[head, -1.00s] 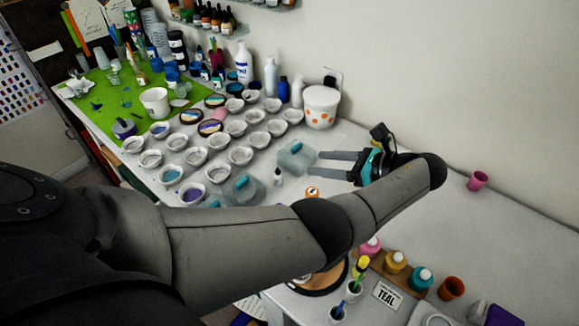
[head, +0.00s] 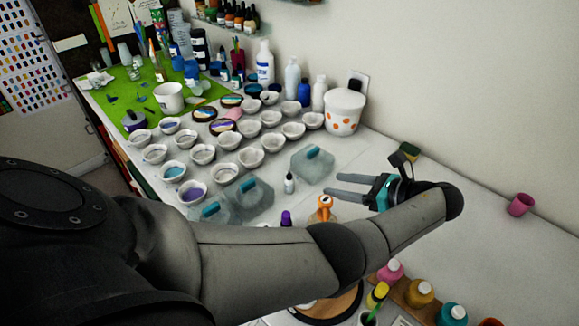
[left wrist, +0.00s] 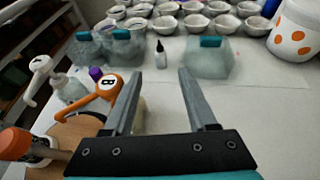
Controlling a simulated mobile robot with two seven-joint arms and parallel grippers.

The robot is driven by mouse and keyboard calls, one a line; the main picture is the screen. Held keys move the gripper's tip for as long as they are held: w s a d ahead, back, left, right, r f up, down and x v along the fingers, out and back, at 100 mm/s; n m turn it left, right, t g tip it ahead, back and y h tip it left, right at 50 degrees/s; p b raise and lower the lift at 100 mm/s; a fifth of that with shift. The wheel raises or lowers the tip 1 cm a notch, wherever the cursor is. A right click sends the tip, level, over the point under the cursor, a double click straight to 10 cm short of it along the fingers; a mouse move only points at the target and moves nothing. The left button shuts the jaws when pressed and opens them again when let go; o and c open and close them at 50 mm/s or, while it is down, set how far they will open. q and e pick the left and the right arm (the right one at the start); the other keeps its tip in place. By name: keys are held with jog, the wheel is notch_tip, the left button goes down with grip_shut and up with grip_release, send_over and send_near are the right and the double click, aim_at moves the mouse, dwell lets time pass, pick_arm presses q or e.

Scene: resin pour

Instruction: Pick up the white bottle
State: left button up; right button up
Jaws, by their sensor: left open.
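A small white bottle with a black tip (head: 289,184) stands upright on the white table, left of my left gripper (head: 336,184). In the left wrist view the bottle (left wrist: 161,60) shows beyond and between the fingertips of the gripper (left wrist: 161,73). The gripper is open and empty, with a gap between it and the bottle. Larger white bottles stand by the back wall: one with a blue label (head: 265,63), a plain one (head: 292,78) and another (head: 319,93). My right gripper is not in view.
Clear blocks with teal tops (head: 312,164) flank the small bottle, also in the left wrist view (left wrist: 210,60). An orange-topped bottle (head: 324,209) stands near the gripper. Several white bowls (head: 250,157) and an orange-dotted tub (head: 343,112) stand behind. Table at right is mostly clear.

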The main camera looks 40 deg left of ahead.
aim_at(291, 177)
pick_arm(q)
jog(key=x, duration=1.3)
jog(key=shift+a+b, duration=0.35)
jog(key=shift+d, duration=0.1)
grip_shut()
